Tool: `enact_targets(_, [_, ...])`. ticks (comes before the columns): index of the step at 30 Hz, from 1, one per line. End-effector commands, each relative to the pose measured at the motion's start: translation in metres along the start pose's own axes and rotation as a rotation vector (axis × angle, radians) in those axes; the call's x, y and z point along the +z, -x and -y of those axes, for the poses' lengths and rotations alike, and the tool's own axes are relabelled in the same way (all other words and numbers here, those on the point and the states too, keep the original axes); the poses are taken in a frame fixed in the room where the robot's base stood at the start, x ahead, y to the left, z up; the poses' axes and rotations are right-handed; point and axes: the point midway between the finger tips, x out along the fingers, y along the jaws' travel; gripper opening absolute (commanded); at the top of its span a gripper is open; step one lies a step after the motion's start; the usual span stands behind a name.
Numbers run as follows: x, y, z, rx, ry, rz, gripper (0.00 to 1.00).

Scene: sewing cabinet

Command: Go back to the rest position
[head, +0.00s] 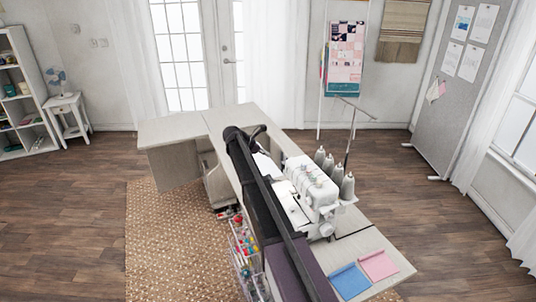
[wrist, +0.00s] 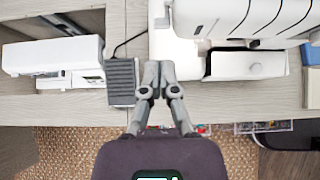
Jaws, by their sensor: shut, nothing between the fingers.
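My gripper (wrist: 158,76) shows in the wrist view with its grey fingers together and nothing between them. It is over the cabinet top, between a dark grey foot pedal (wrist: 121,80) on its left and a white machine (wrist: 250,65) on its right. In the head view my dark arm reaches across the sewing cabinet (head: 228,118), and the fingers are too small to make out there. The white serger (head: 315,187) with several grey thread cones stands right of my arm.
A second white machine (wrist: 50,57) lies left of the pedal. Blue cloth (head: 350,281) and pink cloth (head: 379,265) lie at the cabinet's near right end. A wire rack (head: 243,245) with colourful items stands below the left edge, above a woven rug (head: 165,240). Wooden floor is clear at right.

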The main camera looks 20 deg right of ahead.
Motion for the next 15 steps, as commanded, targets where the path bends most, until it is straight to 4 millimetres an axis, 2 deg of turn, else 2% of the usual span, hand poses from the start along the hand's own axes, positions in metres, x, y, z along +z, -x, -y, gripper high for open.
enact_targets(9, [-0.001, 0.000, 0.004, 0.000, -0.011, -0.006, 0.00])
enact_targets(11, [-0.003, 0.000, 0.010, -0.001, -0.029, -0.015, 0.00])
enact_targets(15, [-0.012, 0.001, 0.034, -0.006, -0.115, -0.059, 0.00])
